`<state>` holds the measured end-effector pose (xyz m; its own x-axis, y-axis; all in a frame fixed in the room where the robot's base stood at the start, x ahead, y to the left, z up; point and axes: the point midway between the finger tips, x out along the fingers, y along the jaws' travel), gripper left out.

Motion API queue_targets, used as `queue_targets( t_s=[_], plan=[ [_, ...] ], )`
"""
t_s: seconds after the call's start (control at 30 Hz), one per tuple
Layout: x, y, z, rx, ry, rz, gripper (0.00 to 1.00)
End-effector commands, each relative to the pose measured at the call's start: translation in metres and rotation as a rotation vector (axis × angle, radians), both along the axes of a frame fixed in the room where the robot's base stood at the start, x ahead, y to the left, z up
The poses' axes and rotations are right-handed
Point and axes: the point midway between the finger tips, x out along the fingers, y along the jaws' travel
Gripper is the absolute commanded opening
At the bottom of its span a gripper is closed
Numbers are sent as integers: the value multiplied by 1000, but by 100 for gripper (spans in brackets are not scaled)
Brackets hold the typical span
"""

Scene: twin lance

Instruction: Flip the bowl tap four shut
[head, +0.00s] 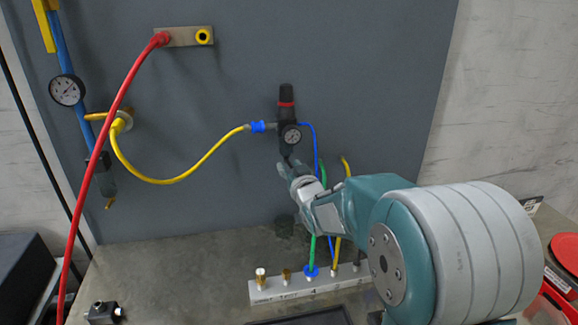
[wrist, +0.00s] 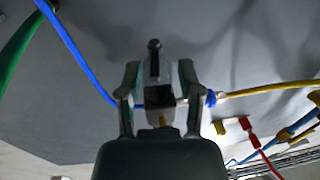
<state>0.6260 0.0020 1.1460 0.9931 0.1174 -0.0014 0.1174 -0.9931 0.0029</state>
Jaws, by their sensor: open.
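A black regulator unit (head: 286,112) with a red band and a round gauge (head: 291,136) hangs on the grey panel in the head view. My gripper (head: 291,168) is just below it, with its fingers pointing up, and hides its lower end. In the wrist view my gripper (wrist: 160,68) is open, one finger on each side of the unit's grey body (wrist: 159,73). A small brass-coloured part (wrist: 163,120) shows below that body, between the fingers, and may be the bowl tap. I cannot read a number on it or tell its position. Finger contact is unclear.
A yellow hose (head: 186,178) joins the unit from the left; blue (head: 315,140) and green (head: 323,175) hoses run close to my gripper. A labelled port block (head: 292,292) sits below. A second bowl (head: 104,176) with a brass tap (head: 109,203) hangs at left.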

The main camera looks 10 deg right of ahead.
Motion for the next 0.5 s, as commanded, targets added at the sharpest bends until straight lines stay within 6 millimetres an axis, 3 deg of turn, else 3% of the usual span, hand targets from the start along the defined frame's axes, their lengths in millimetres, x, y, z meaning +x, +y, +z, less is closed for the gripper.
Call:
queue_targets(
  t_s=[0.37,0.47,0.5],
  plan=[
    [8,-1,0,1,0,-1,47],
    [8,1,0,0,0,-1,7],
    [8,1,0,0,0,-1,0]
  ],
)
